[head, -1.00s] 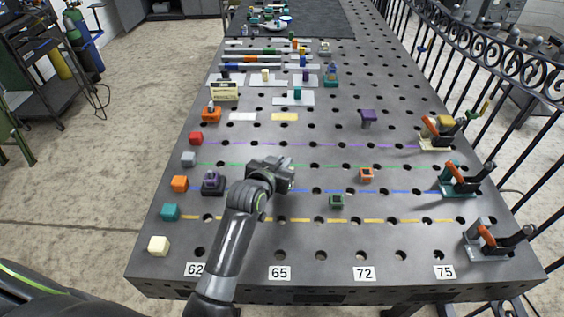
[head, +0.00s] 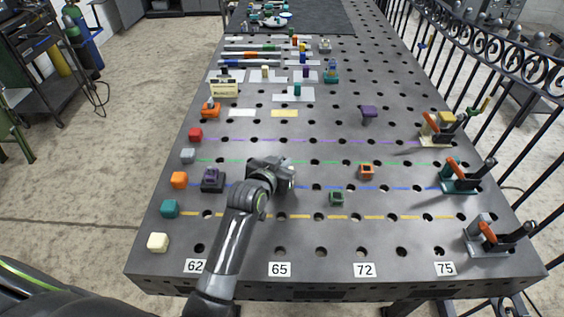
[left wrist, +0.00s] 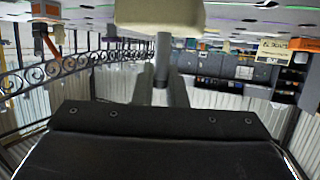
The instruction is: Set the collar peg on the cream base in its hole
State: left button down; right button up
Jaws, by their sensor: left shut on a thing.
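My left gripper (head: 289,179) is above the dark perforated table, near the blue line. The left wrist view shows it shut on the collar peg (left wrist: 163,52): a dark shaft sits between the two fingers, with a wide cream base (left wrist: 160,14) at the top of that picture. In the head view the gripper hides most of the peg. The peg's lower end and the hole beneath it cannot be made out. My right gripper is not in view.
The table (head: 300,235) has rows of round holes. A green collar (head: 336,198) and an orange collar (head: 366,171) stand right of the gripper, a purple one (head: 212,180) left. Coloured blocks line the left edge; toggle clamps (head: 462,177) stand along the right.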

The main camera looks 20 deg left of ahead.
pick_arm(q)
jog(key=shift+f+b, duration=0.6)
jog(key=shift+f, duration=0.7)
jog(key=c, duration=1.4)
grip_release()
jog(key=shift+f, duration=0.15)
jog(key=shift+s+r+p, duration=0.3)
jog(key=shift+s+p, duration=0.15)
jog(key=shift+p, duration=0.1)
jog(key=p+v, duration=0.8)
jog(key=v, duration=0.8)
jog(key=shift+s, duration=0.25)
